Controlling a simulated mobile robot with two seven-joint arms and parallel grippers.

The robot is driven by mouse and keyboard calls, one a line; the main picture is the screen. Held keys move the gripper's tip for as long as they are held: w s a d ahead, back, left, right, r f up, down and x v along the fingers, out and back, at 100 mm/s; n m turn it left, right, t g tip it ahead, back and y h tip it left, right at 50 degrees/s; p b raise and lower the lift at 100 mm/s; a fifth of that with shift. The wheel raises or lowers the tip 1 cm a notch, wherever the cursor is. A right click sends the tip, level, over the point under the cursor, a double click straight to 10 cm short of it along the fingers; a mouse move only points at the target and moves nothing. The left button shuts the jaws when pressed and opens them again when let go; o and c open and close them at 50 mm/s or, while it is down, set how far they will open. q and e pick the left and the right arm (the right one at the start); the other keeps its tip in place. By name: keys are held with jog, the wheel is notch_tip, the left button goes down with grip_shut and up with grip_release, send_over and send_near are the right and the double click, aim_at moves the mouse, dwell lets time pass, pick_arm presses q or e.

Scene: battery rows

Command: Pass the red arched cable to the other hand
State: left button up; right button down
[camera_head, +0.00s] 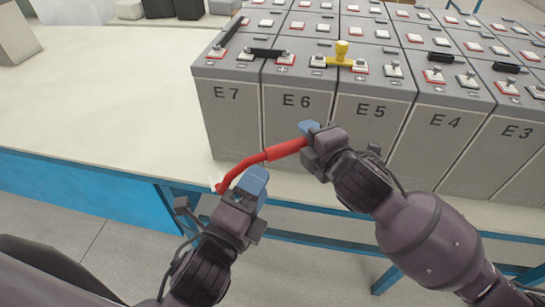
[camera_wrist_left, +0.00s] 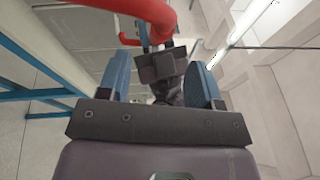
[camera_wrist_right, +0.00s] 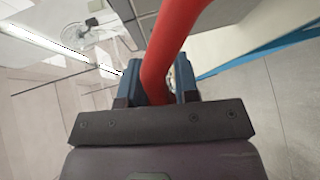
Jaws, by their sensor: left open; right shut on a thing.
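The red arched cable (camera_head: 262,157) is held in the air in front of the battery row. My right gripper (camera_head: 308,129) is shut on its right end in the head view; the cable (camera_wrist_right: 168,55) also runs between the blue fingers in the right wrist view. My left gripper (camera_head: 248,183) is open, close beside the cable's lower left end. In the left wrist view the cable (camera_wrist_left: 150,10) crosses the top of the picture, beyond the open fingers (camera_wrist_left: 160,80). I cannot tell whether it lies between them.
Grey batteries, among them E7 (camera_head: 232,115) and E6 (camera_head: 298,120), stand on the table behind the grippers. Black connectors and a yellow-handled tool (camera_head: 341,55) lie on top. The pale table (camera_head: 100,110) is clear at the left; its blue edge (camera_head: 90,183) is near my left arm.

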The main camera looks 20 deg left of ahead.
aim_at(274, 157)
pick_arm(q)
jog(key=shift+x, duration=3.6)
jog(key=shift+c, duration=0.2)
pick_arm(e)
jog(key=shift+r, duration=0.1)
pick_arm(q)
grip_shut()
pick_arm(e)
jog(key=c, duration=0.8)
grip_release()
